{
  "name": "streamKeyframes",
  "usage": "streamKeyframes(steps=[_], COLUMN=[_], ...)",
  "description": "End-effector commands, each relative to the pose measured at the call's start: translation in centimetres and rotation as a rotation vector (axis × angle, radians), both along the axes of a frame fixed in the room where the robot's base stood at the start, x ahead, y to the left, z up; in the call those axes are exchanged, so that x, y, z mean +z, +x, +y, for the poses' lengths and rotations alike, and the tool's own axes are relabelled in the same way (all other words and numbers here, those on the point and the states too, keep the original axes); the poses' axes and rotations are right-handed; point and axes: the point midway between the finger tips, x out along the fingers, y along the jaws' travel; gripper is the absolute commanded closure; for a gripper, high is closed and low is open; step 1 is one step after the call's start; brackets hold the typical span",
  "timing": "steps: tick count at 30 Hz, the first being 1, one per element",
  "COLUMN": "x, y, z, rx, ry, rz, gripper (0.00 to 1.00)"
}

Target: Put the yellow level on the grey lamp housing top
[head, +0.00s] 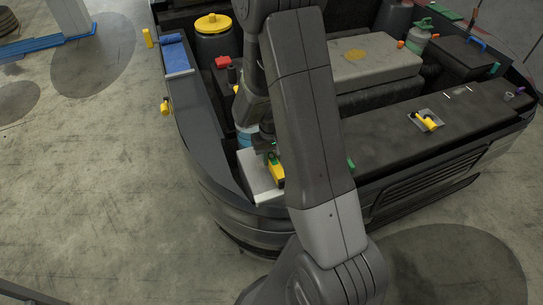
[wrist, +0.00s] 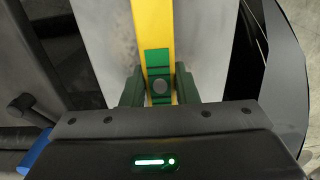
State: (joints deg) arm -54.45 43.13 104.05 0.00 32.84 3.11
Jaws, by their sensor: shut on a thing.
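The yellow level (head: 277,172) is at the front left corner of the engine bay, partly hidden by my arm. In the wrist view the level (wrist: 153,22) is a long yellow bar with a green patch, running up and out of the picture. My gripper (wrist: 159,90) is shut on it, one finger on each side. The grey lamp housing top (head: 258,187) is a pale flat plate below the level. It also shows on both sides of the level in the wrist view (wrist: 205,45). I cannot tell whether the level touches the plate.
A black reservoir with a yellow cap (head: 213,23) and a blue cloth (head: 174,55) are farther back on the left. A small grey tray with a yellow thing (head: 428,121) sits on the dark front panel. Dark gaps border the plate.

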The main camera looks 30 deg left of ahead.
Motion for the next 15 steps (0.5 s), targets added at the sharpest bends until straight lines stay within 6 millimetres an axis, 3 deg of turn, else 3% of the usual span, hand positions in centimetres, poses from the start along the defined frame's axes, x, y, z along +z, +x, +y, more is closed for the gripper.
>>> streamKeyframes(steps=[11,12,15], x=[-0.86,-0.85,-0.77], y=[0.01,0.01,0.01], z=[0.01,0.02,0.01], rx=[0.000,0.000,0.000], ry=[0.000,0.001,0.000], rz=[0.000,-0.001,0.000], gripper=[1.00,0.71,0.51])
